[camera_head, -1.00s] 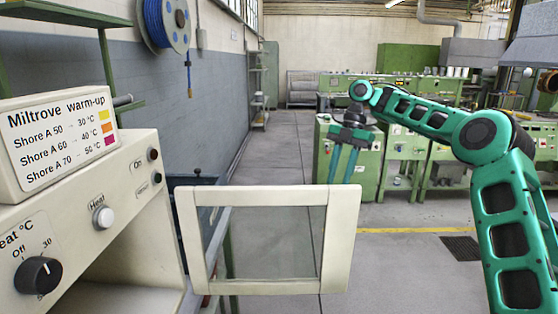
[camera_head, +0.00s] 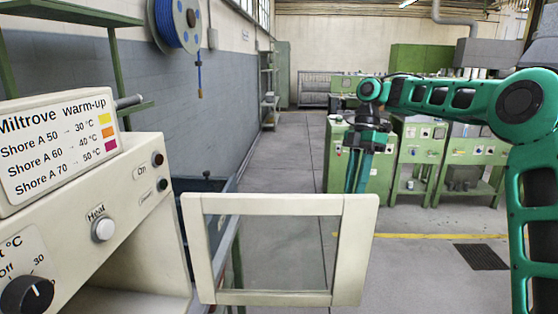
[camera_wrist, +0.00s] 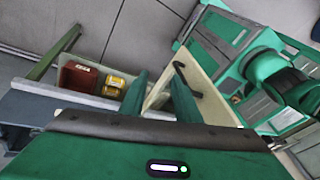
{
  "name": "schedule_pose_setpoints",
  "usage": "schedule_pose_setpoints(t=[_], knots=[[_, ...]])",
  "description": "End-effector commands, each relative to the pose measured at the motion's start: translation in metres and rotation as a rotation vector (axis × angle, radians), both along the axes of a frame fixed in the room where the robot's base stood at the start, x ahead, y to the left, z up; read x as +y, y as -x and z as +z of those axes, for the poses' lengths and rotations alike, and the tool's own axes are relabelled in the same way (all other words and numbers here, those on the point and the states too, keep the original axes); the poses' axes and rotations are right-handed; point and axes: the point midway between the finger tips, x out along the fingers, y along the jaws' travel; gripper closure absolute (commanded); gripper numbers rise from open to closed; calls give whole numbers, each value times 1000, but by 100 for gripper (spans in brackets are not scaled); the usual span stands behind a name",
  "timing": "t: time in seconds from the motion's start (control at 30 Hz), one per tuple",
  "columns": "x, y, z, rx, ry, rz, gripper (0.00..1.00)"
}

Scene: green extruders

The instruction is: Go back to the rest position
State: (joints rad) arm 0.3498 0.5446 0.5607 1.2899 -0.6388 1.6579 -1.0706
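My gripper (camera_head: 357,185) hangs fingers-down beyond the upper right corner of the oven's open door (camera_head: 358,250) in the head view. In the wrist view its two green fingers (camera_wrist: 160,98) stand apart with nothing held between them. The door's pale frame and a black handle (camera_wrist: 186,80) show behind and beside the fingers there. The cream warm-up oven (camera_head: 125,245) is at the left, with its dark knob (camera_head: 28,295), its heat button and its label sign (camera_head: 60,148).
A red box (camera_wrist: 80,76) and yellow tins (camera_wrist: 113,85) lie in a tray-like surface in the wrist view. Green machines (camera_head: 420,150) stand at the back right. A blue cable reel (camera_head: 175,22) hangs on the left wall. Grey floor is open between.

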Motion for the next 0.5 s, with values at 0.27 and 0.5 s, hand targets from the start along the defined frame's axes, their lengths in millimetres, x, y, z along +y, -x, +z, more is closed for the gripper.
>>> schedule_pose_setpoints(t=[0.27, 0.5], knots=[[-33, 71, -2, 43, 216, -518, 70], [-82, 141, -10, 43, 354, -1022, 70]])
